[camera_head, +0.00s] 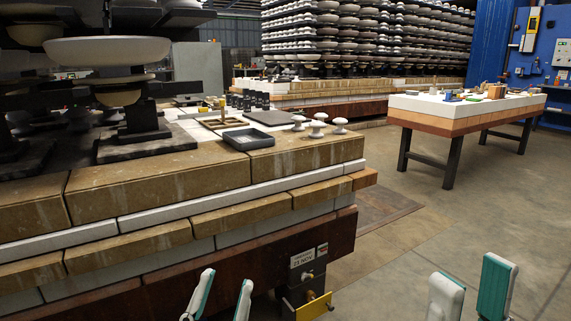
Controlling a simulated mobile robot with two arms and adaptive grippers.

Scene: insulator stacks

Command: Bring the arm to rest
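My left gripper (220,298) shows at the bottom edge, left of the middle. Its two white-and-teal fingers stand apart with nothing between them. It is in front of the brick stack's dark base. My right gripper (471,292) shows at the bottom right over the bare floor. Its two fingers also stand apart and hold nothing. Both arms below the fingers are out of the picture.
A layered brick platform (160,182) fills the left. It bears dark supports with pale insulators (107,51), a grey tray (248,139) and several white knobs (317,128). A cluttered worktable (433,112) stands at the back right. The concrete floor (400,245) between is clear.

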